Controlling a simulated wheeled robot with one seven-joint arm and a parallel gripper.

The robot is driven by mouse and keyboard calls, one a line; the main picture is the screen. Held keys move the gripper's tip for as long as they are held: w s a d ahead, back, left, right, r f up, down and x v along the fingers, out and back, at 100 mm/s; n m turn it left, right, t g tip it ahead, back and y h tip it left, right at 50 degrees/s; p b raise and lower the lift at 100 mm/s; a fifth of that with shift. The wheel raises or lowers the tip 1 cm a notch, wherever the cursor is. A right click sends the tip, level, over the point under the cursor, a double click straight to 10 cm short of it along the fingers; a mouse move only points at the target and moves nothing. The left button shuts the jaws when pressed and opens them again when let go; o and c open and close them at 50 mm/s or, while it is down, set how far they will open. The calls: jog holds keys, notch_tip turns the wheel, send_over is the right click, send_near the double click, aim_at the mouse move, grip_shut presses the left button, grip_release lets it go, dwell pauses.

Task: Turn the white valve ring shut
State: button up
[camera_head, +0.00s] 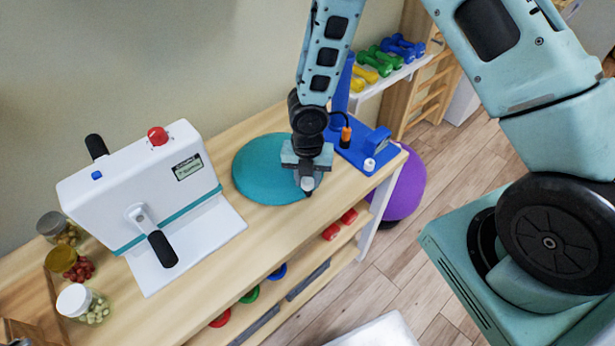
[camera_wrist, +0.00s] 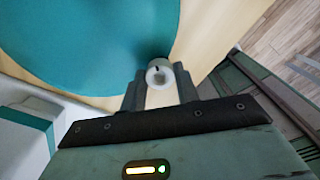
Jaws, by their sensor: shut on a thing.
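The white valve ring (camera_head: 309,183) is at the front right edge of the round teal cushion (camera_head: 258,172), which lies on the wooden bench top. In the wrist view the ring (camera_wrist: 157,66) is small and round with a dark mark in its middle, and it sits between my two fingertips. My gripper (camera_head: 307,188) points down at the cushion's edge and is shut on the ring. The fingers (camera_wrist: 160,88) hide the ring's sides. The teal cushion (camera_wrist: 70,40) also fills the upper left of the wrist view.
A white machine with a crank handle (camera_head: 145,190) stands left of the cushion. Several jars (camera_head: 85,303) stand at the far left. A blue stand (camera_head: 350,147) with a white knob (camera_head: 369,164) is close on the right. A purple ball (camera_head: 405,185) is beyond the bench end.

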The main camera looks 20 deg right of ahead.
jog(key=o, duration=1)
